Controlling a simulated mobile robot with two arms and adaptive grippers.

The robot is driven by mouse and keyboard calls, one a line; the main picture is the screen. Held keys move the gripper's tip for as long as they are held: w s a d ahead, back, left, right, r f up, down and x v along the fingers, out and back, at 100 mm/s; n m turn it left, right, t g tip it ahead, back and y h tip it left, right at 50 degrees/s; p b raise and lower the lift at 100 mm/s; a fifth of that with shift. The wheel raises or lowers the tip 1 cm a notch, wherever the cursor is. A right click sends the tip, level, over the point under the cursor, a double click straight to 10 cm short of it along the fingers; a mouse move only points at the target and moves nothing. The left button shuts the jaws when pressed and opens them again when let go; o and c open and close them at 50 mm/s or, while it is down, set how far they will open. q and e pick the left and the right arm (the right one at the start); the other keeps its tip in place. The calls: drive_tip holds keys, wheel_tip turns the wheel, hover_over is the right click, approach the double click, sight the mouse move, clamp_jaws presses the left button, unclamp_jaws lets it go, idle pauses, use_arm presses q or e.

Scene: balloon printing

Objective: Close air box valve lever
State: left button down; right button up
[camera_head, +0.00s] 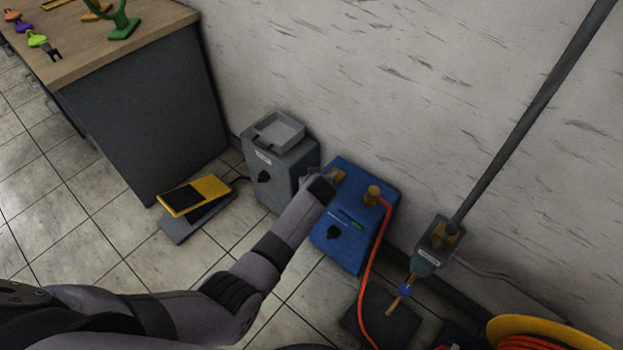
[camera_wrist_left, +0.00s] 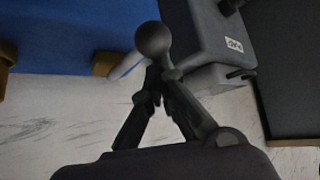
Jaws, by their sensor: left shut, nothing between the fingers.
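The blue air box (camera_head: 352,237) stands on the floor against the wall; part of its blue surface shows in the left wrist view (camera_wrist_left: 70,35). Its valve lever (camera_wrist_left: 128,67) appears there as a pale bar running from a brass fitting (camera_wrist_left: 104,62) toward a dark ball knob (camera_wrist_left: 154,39). My left gripper (camera_wrist_left: 160,77) is shut and empty, its fingertips right by the knob; contact is unclear. In the head view my left gripper (camera_head: 322,186) is at the air box's upper left edge and hides the lever. My right gripper is not in view.
A grey box (camera_head: 276,165) stands close left of the air box. A yellow-topped pedal (camera_head: 194,195) lies on the floor. A red hose (camera_head: 374,260) runs down from a brass fitting (camera_head: 373,193). A wooden-topped table (camera_head: 130,45) is at upper left.

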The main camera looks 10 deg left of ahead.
use_arm(q)
drive_tip(key=v, duration=0.7)
drive_tip(key=shift+s+r, duration=0.15)
drive_tip(key=shift+r, duration=0.05)
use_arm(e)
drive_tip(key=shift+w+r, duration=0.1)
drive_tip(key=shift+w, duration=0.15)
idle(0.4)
use_arm(q)
drive_tip(key=shift+d, duration=0.1)
